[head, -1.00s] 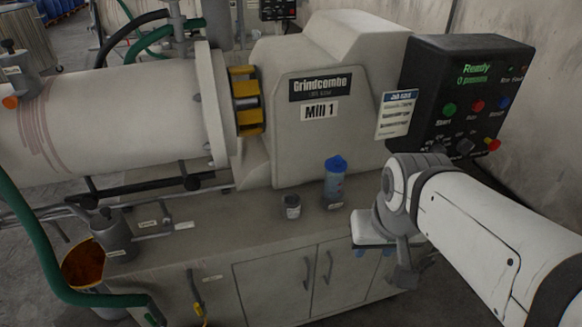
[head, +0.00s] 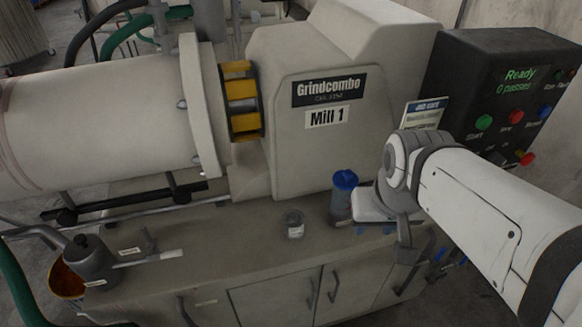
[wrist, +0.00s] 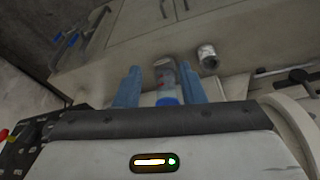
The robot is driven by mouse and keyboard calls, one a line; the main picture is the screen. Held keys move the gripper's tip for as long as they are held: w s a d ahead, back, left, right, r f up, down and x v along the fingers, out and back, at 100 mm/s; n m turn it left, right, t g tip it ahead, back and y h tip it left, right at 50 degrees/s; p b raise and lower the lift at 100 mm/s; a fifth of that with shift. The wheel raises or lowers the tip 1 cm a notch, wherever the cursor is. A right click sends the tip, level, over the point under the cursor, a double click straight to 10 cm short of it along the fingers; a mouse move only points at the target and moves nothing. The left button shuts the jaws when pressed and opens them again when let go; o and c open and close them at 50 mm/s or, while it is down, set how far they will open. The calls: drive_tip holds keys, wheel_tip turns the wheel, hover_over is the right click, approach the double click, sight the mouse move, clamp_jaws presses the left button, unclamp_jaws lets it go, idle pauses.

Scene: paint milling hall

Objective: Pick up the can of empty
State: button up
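A small grey can (head: 295,224) with a pale label stands upright on the bench top in front of the mill; its lettering is too small to read. It also shows in the wrist view (wrist: 208,55), right of my fingers. My gripper (head: 374,228) is to the right of the can, apart from it, with a blue-capped bottle (head: 344,196) between them in the head view. In the wrist view my two blue fingers (wrist: 160,78) are spread open. The bottle appears in the gap between them, and I see no grip on it.
The mill housing (head: 335,150) rises behind the can. The bench (head: 210,255) has cabinet doors in front. A grey pot (head: 92,262) and pipes stand at left. A control box (head: 490,70) reading Ready is at right. Bare bench top lies left of the can.

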drive_tip(key=shift+o, duration=1.4)
drive_tip(key=shift+w+f+b, duration=0.2)
drive_tip(key=shift+f+b, duration=0.15)
drive_tip(key=shift+b, duration=0.1)
drive_tip(key=o, duration=0.7)
drive_tip(key=shift+t, duration=0.6)
drive_tip(key=w+a+f+b, duration=0.1)
drive_tip(key=w+f+b, duration=0.1)
drive_tip(key=b, duration=0.2)
drive_tip(key=w+a+f+b, duration=0.1)
drive_tip(key=w+f+b, duration=0.1)
drive_tip(key=f+b, duration=0.1)
drive_tip(key=w+a+f+b, duration=0.1)
drive_tip(key=w+f+b, duration=0.1)
drive_tip(key=b, duration=0.4)
drive_tip(key=shift+x, duration=0.8)
drive_tip(key=shift+c, duration=0.2)
drive_tip(key=t+b, duration=0.2)
drive_tip(key=b, duration=1.5)
approach(294, 223)
drive_tip(key=shift+n, duration=0.4)
drive_tip(key=shift+b+x, duration=1.6)
drive_tip(key=shift+x, duration=1.5)
